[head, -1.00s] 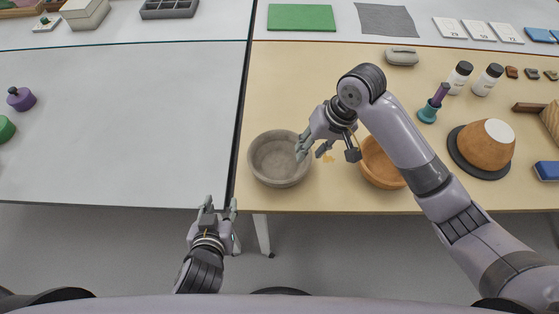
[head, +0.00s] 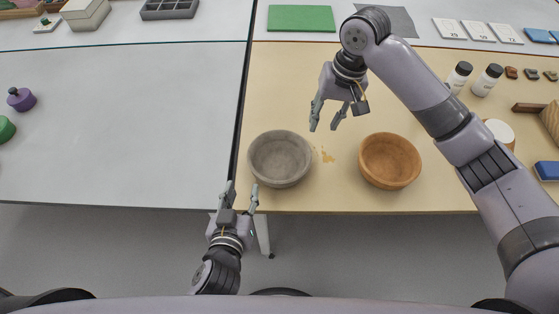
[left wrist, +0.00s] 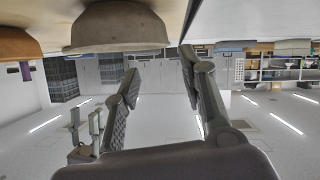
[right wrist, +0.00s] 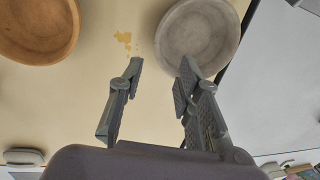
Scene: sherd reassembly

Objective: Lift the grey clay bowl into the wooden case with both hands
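The grey clay bowl (head: 280,158) stands upright and empty near the table's front edge, left of an orange-brown bowl. My left gripper (head: 241,188) is open and empty at the front edge, just short of the bowl and to its left. The grey bowl (left wrist: 118,27) appears upside down in the left wrist view, beyond the fingers. My right gripper (head: 324,126) is open and empty above the table, behind and right of the bowl. In the right wrist view the grey bowl (right wrist: 198,38) lies beyond its fingertips. I cannot make out a wooden case for certain.
The orange-brown bowl (head: 390,160) stands to the right, with small tan crumbs (head: 327,156) between the bowls. The grey table (head: 120,120) to the left is largely clear.

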